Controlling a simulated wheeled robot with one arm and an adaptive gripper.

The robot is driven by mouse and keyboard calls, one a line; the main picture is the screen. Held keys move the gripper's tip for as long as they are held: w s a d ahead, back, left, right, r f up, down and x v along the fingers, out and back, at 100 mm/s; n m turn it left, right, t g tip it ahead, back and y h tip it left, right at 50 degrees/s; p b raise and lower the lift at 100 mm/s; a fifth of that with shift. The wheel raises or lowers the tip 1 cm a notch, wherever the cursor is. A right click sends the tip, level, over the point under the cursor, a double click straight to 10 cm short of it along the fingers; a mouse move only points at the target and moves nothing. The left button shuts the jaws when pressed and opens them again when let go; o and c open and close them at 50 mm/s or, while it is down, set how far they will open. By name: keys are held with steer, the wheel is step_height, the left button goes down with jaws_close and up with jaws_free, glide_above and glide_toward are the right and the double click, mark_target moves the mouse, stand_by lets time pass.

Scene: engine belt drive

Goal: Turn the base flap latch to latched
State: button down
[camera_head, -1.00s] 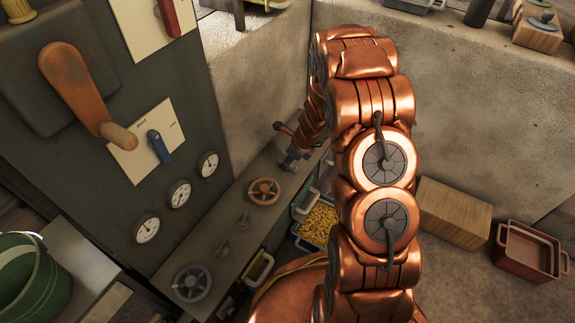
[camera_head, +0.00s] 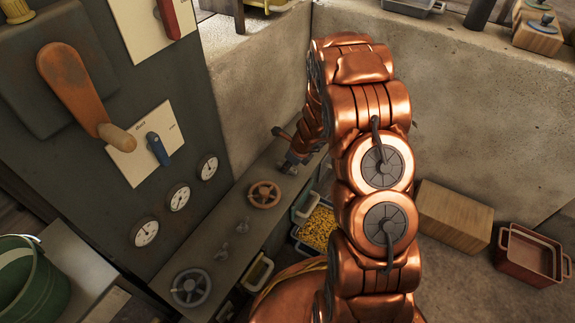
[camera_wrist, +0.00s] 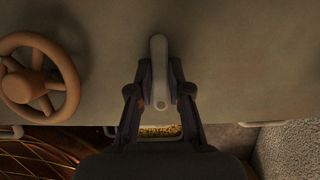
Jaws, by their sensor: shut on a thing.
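The latch (camera_wrist: 158,52) is a pale grey lever with a rounded end, set on the grey panel in the wrist view. I take it to be the base flap latch. It points straight up and down in that view. My gripper (camera_wrist: 160,88) has its two dark fingers closed on either side of the lever's near part. In the head view my gripper (camera_head: 288,168) is at the far end of the low ledge, and my arm partly blocks the view there. The latch is too small and covered there to make out.
A brown handwheel (camera_wrist: 38,78) is left of the latch; it also shows in the head view (camera_head: 264,195). A grey handwheel (camera_head: 191,287) and small knobs sit nearer on the ledge. A bin of yellow pieces (camera_head: 318,226) stands below. The concrete wall (camera_head: 262,90) rises close behind.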

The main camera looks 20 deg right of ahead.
steer(key=shift+r+n+p, duration=0.3)
steer(key=shift+r+p, duration=0.05)
steer(key=shift+p, duration=2.25)
steer(key=n+p, duration=0.2)
steer(key=p, duration=0.2)
steer(key=shift+g+y+p, duration=0.3)
steer(key=shift+y+p, duration=0.1)
steer(key=n+p, duration=0.2)
steer(key=p, duration=0.2)
steer(key=shift+d+f+g+y+p, duration=0.1)
steer(key=shift+g+y+p, duration=0.2)
steer(key=n+g+p, duration=0.1)
steer(key=n+p, duration=0.2)
steer(key=shift+w+p, duration=0.15)
steer(key=shift+p, duration=0.15)
steer(key=shift+f+n+g+y+p, duration=0.15)
steer(key=shift+n+g+y+p, duration=0.3)
steer(key=shift+n, duration=0.45)
steer(key=n+g, duration=0.1)
steer(key=n, duration=0.2)
steer(key=shift+w+f+n+p, duration=0.1)
steer(key=shift+n+p, duration=0.2)
steer(key=shift+p, duration=0.1)
steer(key=shift+n+g+h, duration=0.45)
steer(key=shift+n+g, duration=0.5)
steer(key=shift+n, duration=1.35)
